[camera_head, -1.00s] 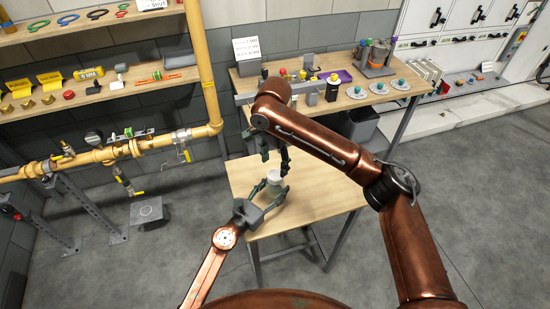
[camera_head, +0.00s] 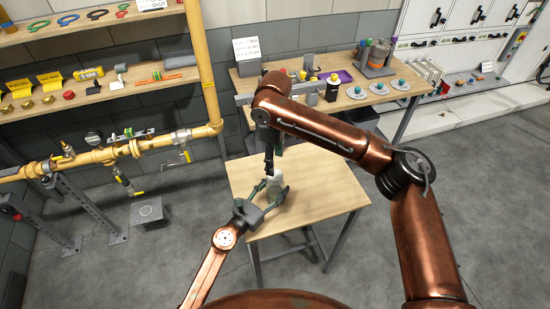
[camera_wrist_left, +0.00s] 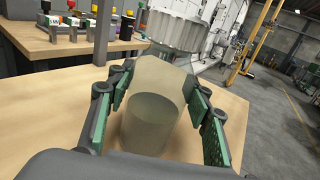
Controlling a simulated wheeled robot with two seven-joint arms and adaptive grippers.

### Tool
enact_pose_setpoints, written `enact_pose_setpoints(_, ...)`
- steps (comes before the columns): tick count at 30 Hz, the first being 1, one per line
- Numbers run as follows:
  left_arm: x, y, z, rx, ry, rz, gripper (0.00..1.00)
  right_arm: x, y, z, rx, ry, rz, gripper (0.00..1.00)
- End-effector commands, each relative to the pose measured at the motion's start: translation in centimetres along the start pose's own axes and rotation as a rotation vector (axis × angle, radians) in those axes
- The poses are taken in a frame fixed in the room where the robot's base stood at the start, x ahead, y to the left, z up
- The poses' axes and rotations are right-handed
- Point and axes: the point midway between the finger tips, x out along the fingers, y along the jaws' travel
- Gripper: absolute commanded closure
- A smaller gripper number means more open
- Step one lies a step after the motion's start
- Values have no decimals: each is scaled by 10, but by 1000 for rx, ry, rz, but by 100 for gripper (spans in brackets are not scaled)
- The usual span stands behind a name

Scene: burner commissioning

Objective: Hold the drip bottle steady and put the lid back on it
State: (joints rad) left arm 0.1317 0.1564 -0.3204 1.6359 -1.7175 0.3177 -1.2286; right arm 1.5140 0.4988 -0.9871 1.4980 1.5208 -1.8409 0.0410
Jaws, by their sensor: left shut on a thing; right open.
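The drip bottle (camera_wrist_left: 152,112) is translucent, with liquid in its lower part. My left gripper (camera_head: 272,194) is shut around its body over the small table; its green finger pads flank the bottle in the left wrist view. A pale ribbed lid (camera_wrist_left: 178,32) is at the bottle's top, looking slightly tilted; I cannot tell whether it is seated. In the head view the bottle top (camera_head: 274,181) is small and partly hidden. My right gripper (camera_head: 270,170) points down just above the bottle and is open, its fingers seen nearly edge-on.
The small wooden table (camera_head: 325,195) is clear to the right of the bottle. A workbench (camera_head: 350,98) behind it carries several small parts, dishes and a purple tray. A yellow gas pipe (camera_head: 205,70) runs on the left. My right arm spans above the table.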

Motion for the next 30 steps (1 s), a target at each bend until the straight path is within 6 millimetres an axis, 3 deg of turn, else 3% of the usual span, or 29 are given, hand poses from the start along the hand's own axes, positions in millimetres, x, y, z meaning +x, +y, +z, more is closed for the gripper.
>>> enact_pose_setpoints(6,0,0,0,0,0,0,100,-3,0,1,-383,0,-2,47)
enact_pose_setpoints(12,0,0,0,0,0,0,100,-5,1,2,-591,1,-3,47)
enact_pose_setpoints(26,0,0,0,0,0,0,100,-4,0,2,-647,1,-4,47)
enact_pose_setpoints(30,0,0,0,0,0,0,100,4,0,2,-646,0,-5,47)
